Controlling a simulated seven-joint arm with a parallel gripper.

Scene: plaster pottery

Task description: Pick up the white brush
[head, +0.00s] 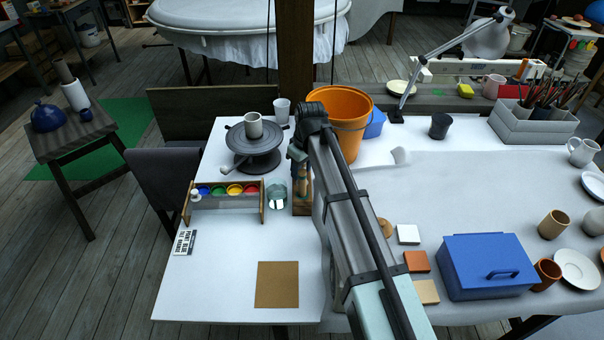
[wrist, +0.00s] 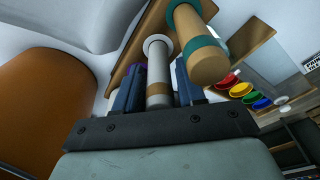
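The white brush (wrist: 159,72) is a pale cylinder with a tan band near its lower end and a light round top in the wrist view. It lies between the two blue fingers of my gripper (wrist: 157,85), one finger close on each side. I cannot tell if both fingers press on it. In the head view my gripper (head: 299,172) points down at a small wooden holder (head: 302,209) on the white table. The brush is hidden there behind my gripper and arm. The brush's far end is not clear in the wrist view.
A thicker tan tool with teal bands (wrist: 200,52) stands close beside the right finger. A glass jar (head: 276,196) and a paint rack (head: 226,198) stand left of the holder. An orange bucket (head: 345,108) stands behind. Free table lies near the brown square (head: 277,284).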

